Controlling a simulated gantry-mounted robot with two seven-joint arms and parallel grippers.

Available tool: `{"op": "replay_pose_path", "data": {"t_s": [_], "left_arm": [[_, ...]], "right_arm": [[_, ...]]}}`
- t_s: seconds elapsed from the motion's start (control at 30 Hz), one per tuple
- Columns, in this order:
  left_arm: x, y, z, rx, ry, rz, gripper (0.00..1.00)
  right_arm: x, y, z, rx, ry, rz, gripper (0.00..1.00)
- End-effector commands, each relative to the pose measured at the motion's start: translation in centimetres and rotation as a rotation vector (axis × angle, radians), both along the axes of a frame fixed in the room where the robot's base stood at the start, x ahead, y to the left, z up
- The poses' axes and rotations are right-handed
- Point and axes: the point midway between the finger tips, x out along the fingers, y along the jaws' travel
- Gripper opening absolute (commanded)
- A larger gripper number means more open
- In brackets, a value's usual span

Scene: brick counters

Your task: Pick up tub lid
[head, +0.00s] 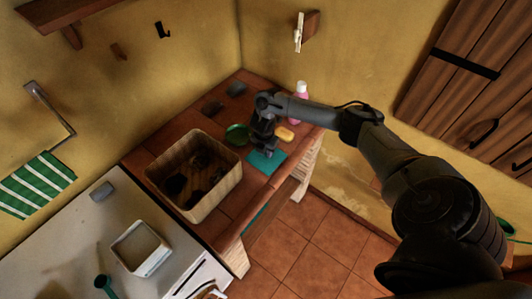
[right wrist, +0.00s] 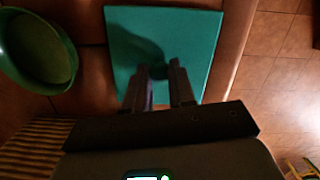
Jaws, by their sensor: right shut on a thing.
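The tub lid (head: 267,160) is a flat teal square near the right front edge of the brown tiled counter. In the right wrist view the teal lid (right wrist: 190,30) lies under and beyond the fingers, with a dark shadow on it. My right gripper (head: 267,150) reaches down over the lid. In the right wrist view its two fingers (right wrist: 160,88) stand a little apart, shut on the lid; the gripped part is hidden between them. An open white tub (head: 163,243) stands on the pale counter at left. My left gripper is not in view.
A wicker basket (head: 233,178) with dark contents stands left of the lid. A green bowl (head: 237,134), a yellow sponge-like block (head: 285,134) and a pink bottle (head: 299,107) are close to my right gripper. Dark grey blocks (head: 236,89) lie at the back.

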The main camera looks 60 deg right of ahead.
Motion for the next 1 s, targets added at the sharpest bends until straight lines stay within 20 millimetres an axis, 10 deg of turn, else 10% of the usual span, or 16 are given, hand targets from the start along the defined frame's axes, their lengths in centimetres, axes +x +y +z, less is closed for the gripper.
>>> {"op": "replay_pose_path", "data": {"t_s": [0.33,1.0], "left_arm": [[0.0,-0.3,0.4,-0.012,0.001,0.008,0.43],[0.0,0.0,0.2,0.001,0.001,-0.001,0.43]], "right_arm": [[-0.1,-0.2,4.3,-0.002,-0.003,0.000,0.00],[-9.7,-5.3,10.2,-0.002,0.002,0.000,0.00]]}}
